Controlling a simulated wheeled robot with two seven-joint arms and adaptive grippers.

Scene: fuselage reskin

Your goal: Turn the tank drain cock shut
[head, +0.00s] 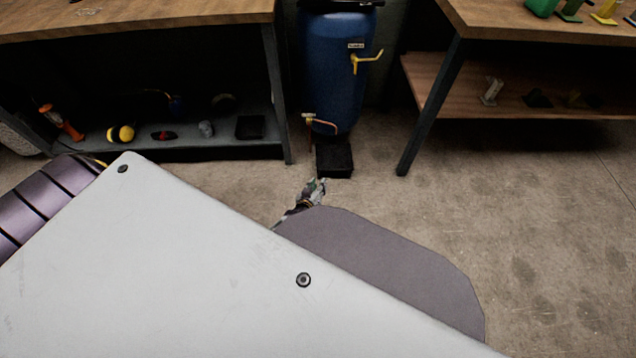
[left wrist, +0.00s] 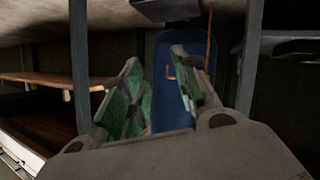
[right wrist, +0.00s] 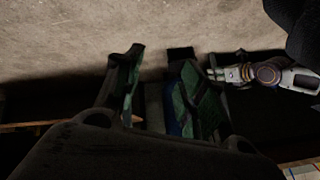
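The blue tank (head: 332,75) stands at the back between two benches. A yellow bent lever (head: 363,62) sits on its front under a small label. A pale fitting (head: 310,117) with a reddish pipe is low on its left side. I cannot tell which of them is the drain cock. My left gripper (head: 316,188) is in front of the tank, apart from it. In the left wrist view its green-padded fingers (left wrist: 155,90) are open, with the tank (left wrist: 168,100) beyond. My right gripper (right wrist: 158,95) is open and empty, hidden in the head view.
A black tray (head: 334,160) lies on the floor below the tank. The left bench (head: 130,20) has a lower shelf with several small items. The right bench (head: 540,35) has a wooden lower shelf (head: 500,100). The floor (head: 540,220) at right is clear.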

